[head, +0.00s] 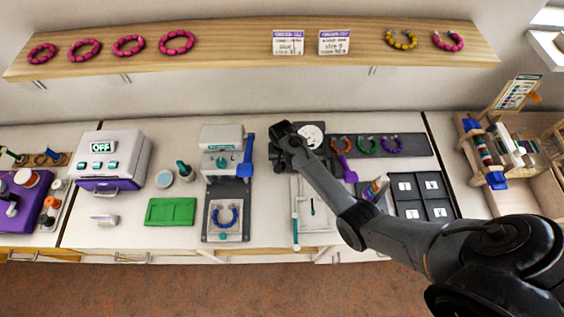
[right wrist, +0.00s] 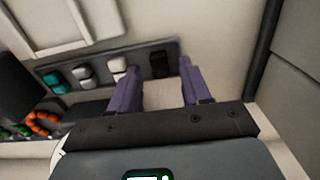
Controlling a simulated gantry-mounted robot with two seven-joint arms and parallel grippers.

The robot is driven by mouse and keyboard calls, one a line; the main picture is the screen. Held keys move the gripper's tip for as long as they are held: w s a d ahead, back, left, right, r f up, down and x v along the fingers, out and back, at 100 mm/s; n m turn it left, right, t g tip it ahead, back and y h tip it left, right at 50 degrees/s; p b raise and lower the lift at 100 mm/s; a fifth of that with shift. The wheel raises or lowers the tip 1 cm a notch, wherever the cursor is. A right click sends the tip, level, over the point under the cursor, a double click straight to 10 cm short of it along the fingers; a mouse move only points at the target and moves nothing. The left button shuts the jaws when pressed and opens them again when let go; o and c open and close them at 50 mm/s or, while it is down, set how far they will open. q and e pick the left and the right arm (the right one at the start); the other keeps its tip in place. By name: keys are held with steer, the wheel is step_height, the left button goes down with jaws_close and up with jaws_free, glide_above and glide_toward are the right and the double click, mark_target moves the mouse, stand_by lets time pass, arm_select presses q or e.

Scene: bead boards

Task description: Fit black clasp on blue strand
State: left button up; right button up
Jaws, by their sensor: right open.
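The blue strand (head: 224,220) lies in an open curve on a white plate at the front of the grey press with a blue lever. The black clasp (right wrist: 160,65) sits in a grey strip, last in a row after teal, grey and white clasps. My right gripper (right wrist: 157,72) has purple fingers, open and empty, with the black clasp showing between their tips. I cannot tell how far the tips are from it. In the head view the right arm reaches to the right of the press, and its fingers are hidden. My left gripper is not in view.
The press (head: 222,140) stands left of my right wrist. A green tray (head: 170,211) lies left of the press. A dark board with orange, green and purple strands (head: 392,145) is at right, with a black tray (head: 423,197) before it. A shelf (head: 230,47) runs above.

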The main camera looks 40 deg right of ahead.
step_height(320, 180, up, 10)
steer(key=p, duration=0.1)
steer(key=s+a+r+n+t, duration=0.1)
steer(key=s+a+r+n, duration=0.1)
steer(key=s, duration=0.6)
steer(key=s+a+r+n+t, duration=0.1)
steer(key=s+a+r+n, duration=0.2)
steer(key=s, duration=0.6)
steer(key=s+a+r+n+t, duration=0.1)
steer(key=s+a+r+n, duration=0.2)
steer(key=s+a, duration=0.3)
steer(key=s+n, duration=0.1)
steer(key=s, duration=0.1)
steer(key=shift+s+a+n+t, duration=0.25)
steer(key=shift+s+n+t, duration=0.05)
steer(key=shift+n, duration=0.1)
step_height(320, 180, up, 17)
steer(key=p, duration=1.7)
steer(key=shift+f, duration=0.2)
